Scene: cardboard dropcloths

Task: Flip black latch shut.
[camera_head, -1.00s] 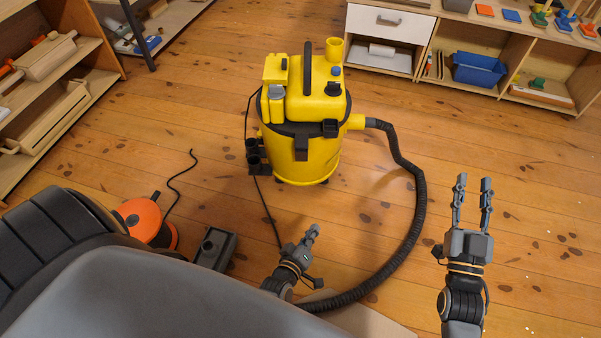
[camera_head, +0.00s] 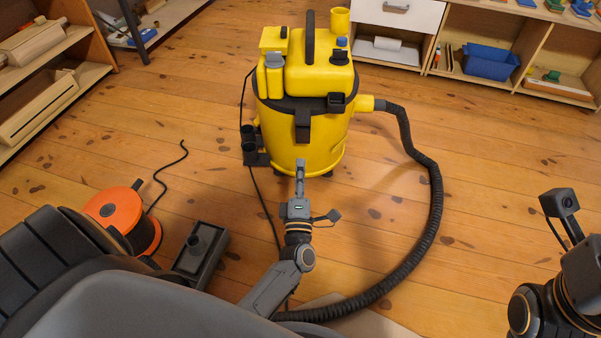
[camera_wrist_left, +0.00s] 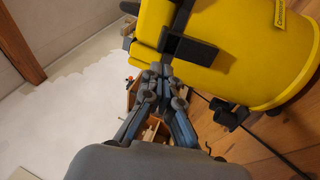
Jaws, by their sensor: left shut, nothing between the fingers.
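The black latch (camera_head: 303,126) is on the front of the yellow vacuum (camera_head: 298,152), at the dark band below its lid. From these views I cannot tell whether it is fastened. My left gripper (camera_head: 299,165) is in front of the vacuum, below the latch in the head view, with its fingers together and empty. In the left wrist view, the closed fingers (camera_wrist_left: 160,72) point toward the yellow body (camera_wrist_left: 245,50) and black parts on it. Any contact is unclear.
A black hose (camera_head: 437,195) curves from the vacuum's right side around to the front. An orange reel (camera_head: 118,208) and a grey box (camera_head: 203,252) sit at left. Shelves stand along the left and back. Wooden floor is free to the right of the hose.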

